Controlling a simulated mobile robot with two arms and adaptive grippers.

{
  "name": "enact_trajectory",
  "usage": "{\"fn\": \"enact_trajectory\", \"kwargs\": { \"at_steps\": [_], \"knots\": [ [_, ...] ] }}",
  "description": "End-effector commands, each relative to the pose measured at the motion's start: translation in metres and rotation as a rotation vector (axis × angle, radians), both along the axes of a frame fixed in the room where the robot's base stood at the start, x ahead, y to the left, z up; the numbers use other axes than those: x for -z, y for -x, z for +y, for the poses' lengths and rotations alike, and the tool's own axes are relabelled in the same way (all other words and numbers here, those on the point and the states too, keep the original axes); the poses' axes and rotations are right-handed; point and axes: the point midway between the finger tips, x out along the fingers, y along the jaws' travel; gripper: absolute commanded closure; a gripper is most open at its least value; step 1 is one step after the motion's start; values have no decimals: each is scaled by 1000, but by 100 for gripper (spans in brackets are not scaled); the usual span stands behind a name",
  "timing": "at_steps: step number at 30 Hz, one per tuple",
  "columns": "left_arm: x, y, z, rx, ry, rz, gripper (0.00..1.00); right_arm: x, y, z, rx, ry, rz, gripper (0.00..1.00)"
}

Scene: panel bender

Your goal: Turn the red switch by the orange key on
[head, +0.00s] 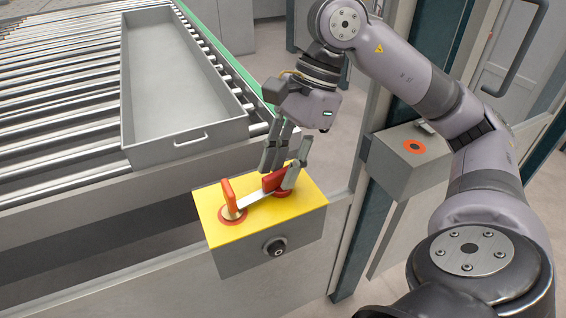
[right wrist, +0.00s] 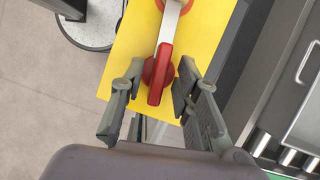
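A box with a yellow top (head: 213,226) carries two red-orange controls. The orange-red upright key handle (head: 229,196) stands at the left in a red ring. The red switch (head: 274,181) is at the right on a red base. A pale metal bar (head: 255,200) runs between them. My right gripper (head: 284,165) is over the right end of the box, at the red switch. In the right wrist view its open fingers (right wrist: 153,92) stand on either side of the red switch (right wrist: 158,76), with visible gaps. My left gripper is not in view.
A black round knob (head: 274,246) is on the box's front. A roller conveyor (head: 60,120) with a grey tray (head: 128,140) lies at the left. A grey box with an orange-ringed button (head: 414,146) stands at the right, close to my right arm.

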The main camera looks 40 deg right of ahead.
Motion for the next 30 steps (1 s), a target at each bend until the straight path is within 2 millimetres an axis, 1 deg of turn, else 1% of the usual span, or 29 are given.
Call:
{"fn": "enact_trajectory", "kwargs": {
  "at_steps": [8,11,14,17,22,23,30],
  "knots": [
    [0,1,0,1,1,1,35,0,0,0,-1,-1,2,68],
    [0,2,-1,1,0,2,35,-4,0,-1,0,-1,0,68],
    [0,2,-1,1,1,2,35,-15,0,-6,2,-2,-3,68],
    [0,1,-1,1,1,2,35,-34,0,-13,2,-4,-5,68],
    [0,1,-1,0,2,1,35,-72,2,-28,-1,-5,-6,68],
    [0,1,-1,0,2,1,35,-73,2,-29,1,0,-3,68],
    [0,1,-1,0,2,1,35,-92,3,-38,2,-1,-2,68]
  ]
}}
